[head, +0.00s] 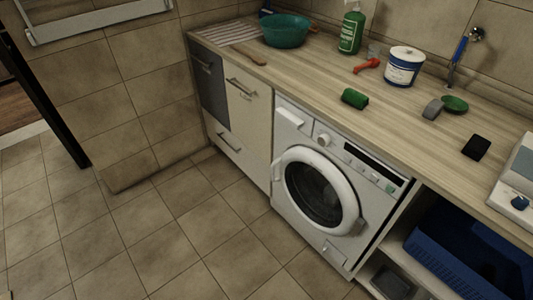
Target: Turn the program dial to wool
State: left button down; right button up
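A white front-loading washing machine (279,208) stands under the wooden counter, with its round door shut. Its program dial (324,140) is a small pale round knob on the front panel, to the left of the dark display strip (370,163). The program labels and the dial's pointer are too small to read, so I cannot tell which program it is on. Neither of my grippers shows in the head view.
The counter (310,75) holds a green basin (285,30), a green bottle (351,31), a white tub (404,67) and several small items. A blue crate (455,265) sits on a shelf right of the washer. The tiled floor (190,250) in front is clear.

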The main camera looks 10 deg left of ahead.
aim_at(324, 140)
jog(key=u, duration=1.3)
jog(key=i, duration=0.75)
jog(key=z, duration=0.4)
